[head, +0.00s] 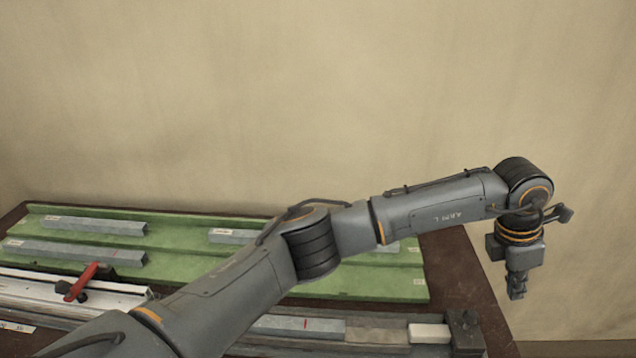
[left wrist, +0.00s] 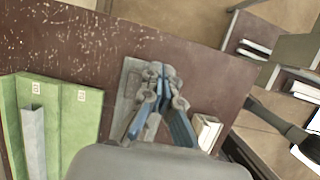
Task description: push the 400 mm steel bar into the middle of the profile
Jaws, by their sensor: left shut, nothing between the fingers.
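A light grey steel bar (head: 290,325) with a red mark lies in the profile along the bench front. My left arm hides its left part. A darker grey piece (head: 376,330) and a white block (head: 429,333) follow it to the right, before a dark end block (head: 464,328). I cannot read which bar is the 400 mm one. My left gripper (head: 517,292) is shut and empty, pointing down near the bench's right end. In the left wrist view its fingers (left wrist: 155,122) are together, and the white block (left wrist: 206,132) is right of them. My right gripper is not in view.
A green tray (head: 180,264) with several grey bars, such as one at the back left (head: 95,225), lies behind the profile. A red clamp lever (head: 82,282) stands at the left. The brown bench top (head: 462,275) is bare right of the tray.

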